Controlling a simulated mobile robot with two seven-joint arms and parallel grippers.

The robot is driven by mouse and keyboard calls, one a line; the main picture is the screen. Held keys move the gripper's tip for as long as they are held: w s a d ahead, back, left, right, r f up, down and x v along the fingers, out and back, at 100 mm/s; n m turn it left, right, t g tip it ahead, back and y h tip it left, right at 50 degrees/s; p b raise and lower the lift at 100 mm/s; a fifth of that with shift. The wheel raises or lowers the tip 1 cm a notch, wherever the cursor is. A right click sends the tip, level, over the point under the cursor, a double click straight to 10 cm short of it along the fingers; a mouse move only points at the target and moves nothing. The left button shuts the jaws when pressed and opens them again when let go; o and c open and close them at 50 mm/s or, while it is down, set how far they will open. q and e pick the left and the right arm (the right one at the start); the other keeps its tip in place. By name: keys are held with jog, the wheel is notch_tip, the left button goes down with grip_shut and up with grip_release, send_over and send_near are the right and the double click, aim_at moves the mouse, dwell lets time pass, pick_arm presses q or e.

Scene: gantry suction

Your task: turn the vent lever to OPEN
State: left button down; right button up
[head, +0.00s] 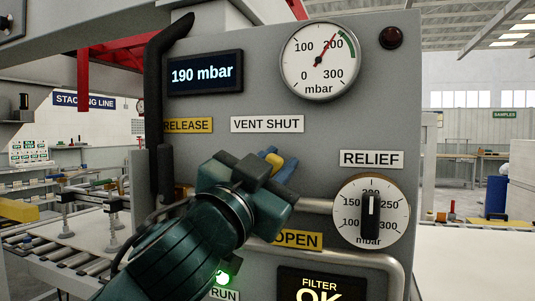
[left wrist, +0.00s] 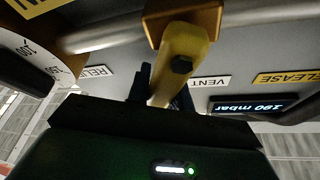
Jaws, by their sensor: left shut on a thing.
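The yellow vent lever (left wrist: 184,48) runs from an orange-yellow mount (left wrist: 203,18) to my left gripper (left wrist: 160,88) in the left wrist view. In the head view the left gripper (head: 277,167) is shut on the lever, with a bit of yellow (head: 273,159) between its blue fingers. The lever's end is just below the VENT SHUT label (head: 267,124). The OPEN label (head: 298,240) is lower on the panel. My gripper and wrist hide most of the lever and its mount in the head view. My right gripper is not in view.
The grey panel carries a display (head: 205,73) reading 190 mbar, a round gauge (head: 320,61), an unlit dark red lamp (head: 391,38) and a RELIEF dial (head: 371,222).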

pick_arm(q)
jog(key=shift+d+f+m+g+h, duration=0.1)
jog(key=shift+d+m+g+h, duration=0.2)
jog(key=shift+m, duration=0.4)
jog(key=shift+s+f+m+p, duration=0.1)
jog(key=shift+m+p, duration=0.3)
jog(key=shift+d, duration=0.1)
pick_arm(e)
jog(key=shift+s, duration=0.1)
pick_arm(q)
jog(key=shift+f, duration=0.1)
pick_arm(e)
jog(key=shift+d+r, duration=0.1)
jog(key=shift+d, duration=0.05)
pick_arm(q)
jog(key=c, duration=1.2)
grip_release()
jog(key=shift+c, duration=0.2)
